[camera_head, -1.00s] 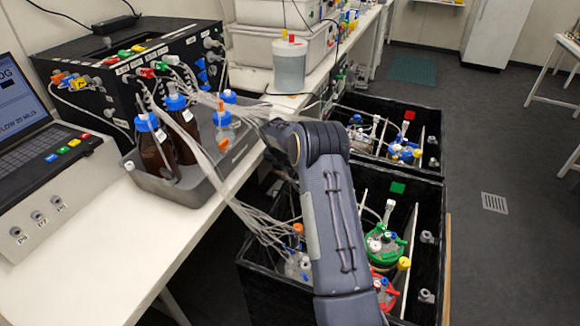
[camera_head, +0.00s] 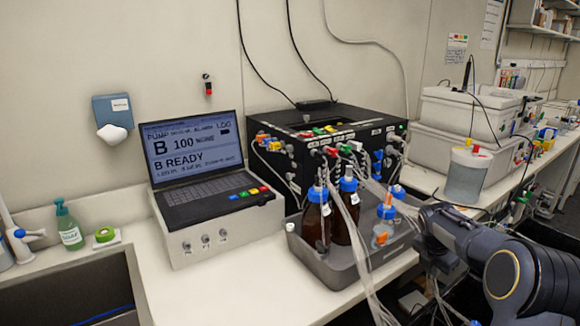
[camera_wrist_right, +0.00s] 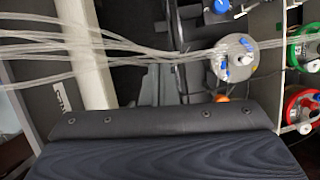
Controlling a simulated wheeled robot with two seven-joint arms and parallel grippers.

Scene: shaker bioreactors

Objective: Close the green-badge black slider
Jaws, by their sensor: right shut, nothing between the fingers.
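The green-badge black slider is mostly out of the head view, and its badge does not show. The right wrist view shows vessels with a green lid (camera_wrist_right: 305,47), a red lid (camera_wrist_right: 303,108) and a clear top with blue fittings (camera_wrist_right: 235,58), beside a pale divider (camera_wrist_right: 288,72). They match the contents seen beside the green badge earlier. My right gripper (camera_head: 432,245) is shut and empty, low beside the bench front at the right of the head view. Its fingertips are largely hidden by my arm. My left gripper is not in view.
Clear tubes (camera_head: 362,265) hang from the grey bottle tray (camera_head: 345,268) over the bench edge, close to my right arm. They also cross the wrist view (camera_wrist_right: 130,45). A laptop console (camera_head: 215,225) and black pump box (camera_head: 330,150) stand on the bench.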

